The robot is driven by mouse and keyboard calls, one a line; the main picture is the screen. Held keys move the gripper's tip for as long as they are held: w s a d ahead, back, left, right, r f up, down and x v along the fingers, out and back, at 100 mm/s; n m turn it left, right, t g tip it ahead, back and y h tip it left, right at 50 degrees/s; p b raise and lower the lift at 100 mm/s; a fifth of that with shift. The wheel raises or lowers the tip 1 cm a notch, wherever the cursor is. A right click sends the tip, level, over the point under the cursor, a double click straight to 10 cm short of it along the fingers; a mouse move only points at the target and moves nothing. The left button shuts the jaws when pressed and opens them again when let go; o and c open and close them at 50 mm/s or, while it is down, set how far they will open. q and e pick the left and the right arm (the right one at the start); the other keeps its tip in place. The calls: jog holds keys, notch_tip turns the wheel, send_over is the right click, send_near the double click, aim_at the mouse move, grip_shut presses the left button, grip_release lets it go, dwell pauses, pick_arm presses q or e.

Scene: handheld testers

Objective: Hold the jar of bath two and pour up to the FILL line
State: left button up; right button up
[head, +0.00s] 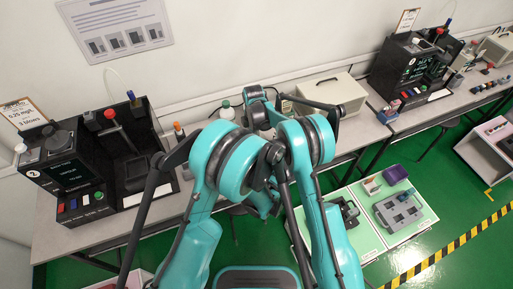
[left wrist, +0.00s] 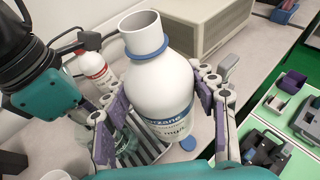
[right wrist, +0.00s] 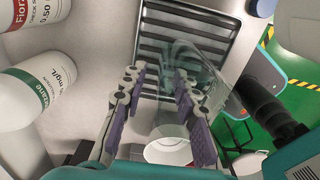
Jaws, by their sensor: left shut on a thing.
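A white bottle (left wrist: 160,88) with a blue-lettered label and blue neck ring stands open-mouthed in the left wrist view. My left gripper (left wrist: 148,72) is shut around its body. A clear glass jar (right wrist: 205,72) shows in the right wrist view over a dark slotted rack (right wrist: 185,20). My right gripper (right wrist: 156,82) has its fingers apart, with part of the jar between and beyond them. I cannot make out a FILL line or any liquid. In the head view my arms hide both grippers' work.
A blue cap (left wrist: 188,143) lies on the bench beside the bottle. A red-labelled bottle (left wrist: 95,72) stands behind it; a green-labelled bottle (right wrist: 25,92) is also near. A beige box (head: 333,95) stands behind. Black testers (head: 65,170) stand at the left and right.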

notch_tip(320, 180, up, 12)
dwell(0.6)
jog(key=shift+f, duration=0.1)
